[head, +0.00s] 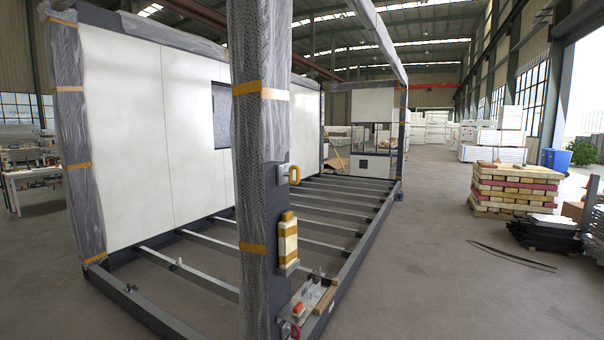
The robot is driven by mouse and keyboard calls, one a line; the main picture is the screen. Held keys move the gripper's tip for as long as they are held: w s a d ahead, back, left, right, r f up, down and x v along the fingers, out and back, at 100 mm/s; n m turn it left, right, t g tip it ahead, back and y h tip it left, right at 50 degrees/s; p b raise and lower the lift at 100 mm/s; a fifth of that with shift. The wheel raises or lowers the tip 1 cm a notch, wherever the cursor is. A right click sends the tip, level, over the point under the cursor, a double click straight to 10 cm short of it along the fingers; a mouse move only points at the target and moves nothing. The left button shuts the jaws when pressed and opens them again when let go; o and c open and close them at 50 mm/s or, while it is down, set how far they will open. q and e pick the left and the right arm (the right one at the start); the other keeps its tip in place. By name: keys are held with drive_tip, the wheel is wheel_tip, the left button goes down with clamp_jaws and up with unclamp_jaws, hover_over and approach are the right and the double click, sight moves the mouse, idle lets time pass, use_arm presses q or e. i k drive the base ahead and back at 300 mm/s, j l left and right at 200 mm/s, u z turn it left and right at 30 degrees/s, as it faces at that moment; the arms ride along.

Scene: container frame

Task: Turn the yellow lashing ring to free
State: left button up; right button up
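The yellow lashing ring (295,175) is on the right side of the near wrapped corner post (262,205), in its upper half. It sits at a pale grey bracket (284,174) and sticks out to the right of the post. It looks upright and seen nearly edge-on; its exact turn angle is too small to tell. Neither of my grippers shows in the head view.
Below the ring, a cream box with orange bands (288,245) is on the post. Metal and red fittings (304,302) lie near its foot. Floor beams (330,215) cross the frame. The floor to the right (420,260) is mostly clear, with stacked timber (513,190) beyond.

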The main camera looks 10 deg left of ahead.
sight(289, 175)
drive_tip(key=i, duration=1.05)
drive_tip(key=z, duration=0.4)
